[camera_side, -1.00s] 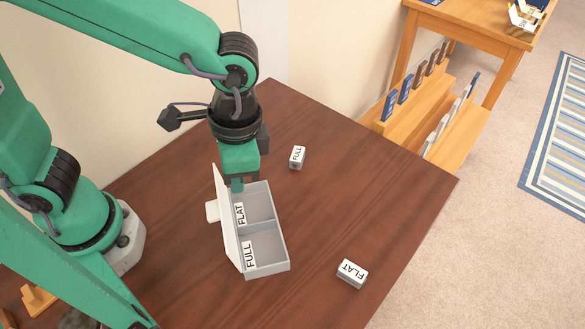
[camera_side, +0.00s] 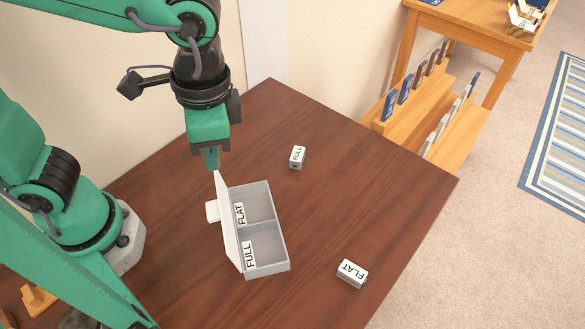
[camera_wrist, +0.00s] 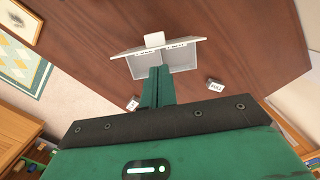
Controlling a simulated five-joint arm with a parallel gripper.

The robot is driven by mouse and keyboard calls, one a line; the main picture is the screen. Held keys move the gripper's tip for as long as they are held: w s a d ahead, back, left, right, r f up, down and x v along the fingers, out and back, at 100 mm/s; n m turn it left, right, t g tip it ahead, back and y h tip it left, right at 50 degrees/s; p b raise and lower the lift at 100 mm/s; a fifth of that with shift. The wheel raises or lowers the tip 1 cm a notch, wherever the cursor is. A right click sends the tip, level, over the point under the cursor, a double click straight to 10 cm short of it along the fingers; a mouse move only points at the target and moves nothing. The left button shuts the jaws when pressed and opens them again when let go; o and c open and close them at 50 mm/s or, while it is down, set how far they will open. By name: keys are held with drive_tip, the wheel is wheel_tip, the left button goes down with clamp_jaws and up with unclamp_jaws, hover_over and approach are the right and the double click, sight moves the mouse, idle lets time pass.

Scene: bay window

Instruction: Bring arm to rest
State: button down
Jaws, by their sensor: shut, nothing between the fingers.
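My gripper (camera_side: 212,160) is shut and empty, pointing down above the back end of the grey two-compartment box (camera_side: 288,258). The wrist view shows its closed fingers (camera_wrist: 157,88) in front of the box (camera_wrist: 183,62). The box's lid (camera_side: 228,222) stands open on its left side. The compartments are labelled FLAT and FULL, and both look empty. A white block marked FULL (camera_side: 297,157) lies on the table behind and right of the box. A white block marked FLAT (camera_side: 352,273) lies to its front right.
The dark wooden table (camera_side: 350,190) is clear around the box and blocks. A wall stands behind it. Beyond the right edge are a wooden rack (camera_side: 405,125) with several upright items, a small wooden table (camera_side: 470,25) and a striped rug (camera_side: 560,150).

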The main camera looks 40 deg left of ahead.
drive_tip(key=w+a+r+n+t, duration=0.1)
drive_tip(key=a+n+t, duration=0.2)
drive_tip(key=a, duration=0.6)
drive_tip(key=w+a+r+n+t, duration=0.1)
drive_tip(key=a+r+n+t, duration=0.1)
drive_tip(key=a, duration=0.7)
drive_tip(key=shift+w+r+n+t+h, duration=0.15)
drive_tip(key=shift+w+n+t+h, duration=0.2)
drive_tip(key=shift+n+t, duration=0.4)
